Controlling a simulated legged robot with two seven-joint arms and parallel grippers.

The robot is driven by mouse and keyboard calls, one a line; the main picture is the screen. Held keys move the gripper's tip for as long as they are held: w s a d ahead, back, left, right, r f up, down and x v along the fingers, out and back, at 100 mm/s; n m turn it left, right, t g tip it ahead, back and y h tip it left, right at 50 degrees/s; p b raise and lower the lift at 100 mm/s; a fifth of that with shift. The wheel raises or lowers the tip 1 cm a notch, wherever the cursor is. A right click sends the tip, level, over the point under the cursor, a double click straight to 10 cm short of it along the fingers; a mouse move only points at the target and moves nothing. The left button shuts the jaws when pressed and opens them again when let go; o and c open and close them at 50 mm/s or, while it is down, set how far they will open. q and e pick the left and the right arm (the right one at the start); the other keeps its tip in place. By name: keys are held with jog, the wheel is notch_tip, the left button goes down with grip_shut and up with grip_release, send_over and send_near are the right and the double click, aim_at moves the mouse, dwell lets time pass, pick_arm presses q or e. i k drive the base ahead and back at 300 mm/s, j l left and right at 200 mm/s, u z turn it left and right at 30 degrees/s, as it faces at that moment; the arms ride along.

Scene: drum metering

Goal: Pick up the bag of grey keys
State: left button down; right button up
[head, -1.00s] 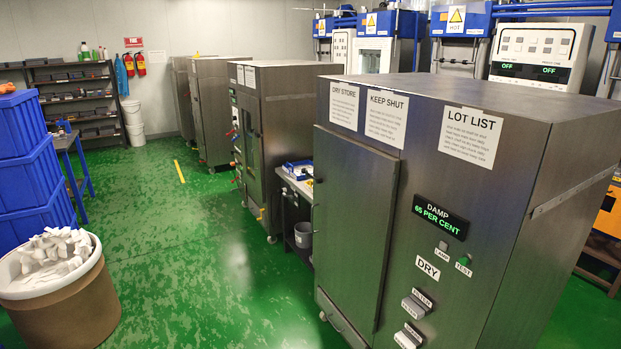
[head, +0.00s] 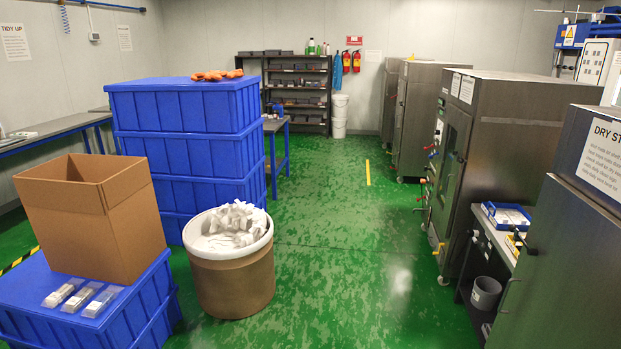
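Three small clear packs lie side by side on the lid of a blue crate (head: 120,325) at the front left: a left one (head: 62,293), a middle one (head: 81,297) and a right one (head: 103,301). Their contents look pale, white to greyish or beige. They are too small to tell whether any is the bag of grey keys. Neither of my grippers is in view.
An open cardboard box (head: 95,225) stands on the same crate, behind the packs. A brown drum (head: 235,285) of white pieces stands right of it, before stacked blue crates (head: 185,150). Steel cabinets (head: 500,150) line the right. The green floor (head: 340,260) between is clear.

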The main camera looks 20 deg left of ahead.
aim_at(76, 301)
jog(key=i+j+u, duration=0.1)
jog(key=i+u, duration=0.2)
jog(key=i, duration=0.35)
jog(key=i+l+u, duration=0.1)
jog(key=i+u, duration=0.2)
jog(key=i, duration=0.35)
jog(key=i+l+u, duration=0.2)
jog(key=i+u, duration=0.15)
jog(key=i, duration=0.3)
jog(key=i+j+u, duration=0.2)
jog(key=u, duration=0.2)
jog(key=i+j+u, duration=0.15)
jog(key=i+u, duration=0.5)
jog(key=u, duration=0.2)
jog(key=i+u, duration=0.3)
jog(key=u, duration=0.15)
jog(key=i+l+u, duration=0.2)
jog(key=u, duration=0.2)
jog(key=i+l+u, duration=0.3)
jog(key=u, duration=0.15)
jog(key=i+l+u, duration=0.1)
jog(key=i+u, duration=0.25)
jog(key=i+l+u, duration=0.2)
jog(key=i+u, duration=0.15)
